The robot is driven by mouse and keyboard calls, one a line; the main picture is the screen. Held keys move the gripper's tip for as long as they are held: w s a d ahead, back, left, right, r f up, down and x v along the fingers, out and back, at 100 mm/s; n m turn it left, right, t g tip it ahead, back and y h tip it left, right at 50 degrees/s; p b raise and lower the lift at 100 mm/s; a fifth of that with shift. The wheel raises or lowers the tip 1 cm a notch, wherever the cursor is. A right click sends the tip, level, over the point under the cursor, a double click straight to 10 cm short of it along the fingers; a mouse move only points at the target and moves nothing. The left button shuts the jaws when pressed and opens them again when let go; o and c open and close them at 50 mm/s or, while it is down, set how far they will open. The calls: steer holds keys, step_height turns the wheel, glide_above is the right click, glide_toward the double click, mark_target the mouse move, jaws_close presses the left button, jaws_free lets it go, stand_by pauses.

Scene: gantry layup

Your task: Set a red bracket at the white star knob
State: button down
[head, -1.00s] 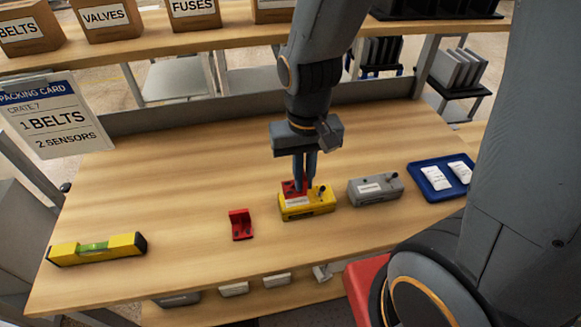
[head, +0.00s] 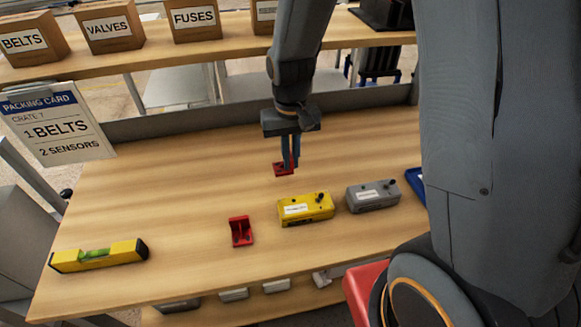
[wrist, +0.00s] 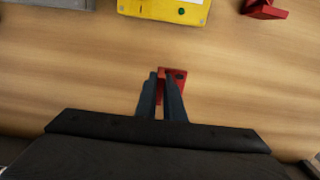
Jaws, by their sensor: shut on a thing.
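My gripper (head: 290,163) is shut on a red bracket (head: 282,170) behind the yellow box, over the bare tabletop. In the wrist view the held bracket (wrist: 178,75) shows between and just beyond my fingertips (wrist: 162,78). I cannot tell whether it touches the table. A second red bracket (head: 241,232) stands on the table left of the yellow box. It also shows at the top right of the wrist view (wrist: 264,9). I see no white star knob in either view; the knobs on the boxes look dark.
A yellow box (head: 306,209) and a grey box (head: 373,196) stand side by side on the table (head: 180,215). A blue tray (head: 414,182) is partly hidden by my arm. A spirit level (head: 98,255) lies front left.

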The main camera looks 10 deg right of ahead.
mark_target(291, 169)
steer(key=shift+f+p, duration=0.35)
steer(key=shift+f, duration=1.65)
steer(key=shift+f, duration=0.1)
steer(key=c, duration=1.9)
jaws_free()
steer(key=shift+o, duration=0.2)
step_height(291, 169, up, 12)
steer(key=shift+b, duration=1)
steer(key=s+d+f, duration=0.1)
steer(key=s+d, duration=0.6)
steer(key=s, duration=0.3)
steer(key=shift+f+t, duration=0.2)
steer(key=shift+t, duration=0.2)
steer(key=shift+o, duration=0.5)
steer(key=shift+s+d+f, duration=0.1)
steer(key=shift+s, duration=0.2)
steer(key=shift+d, duration=0.15)
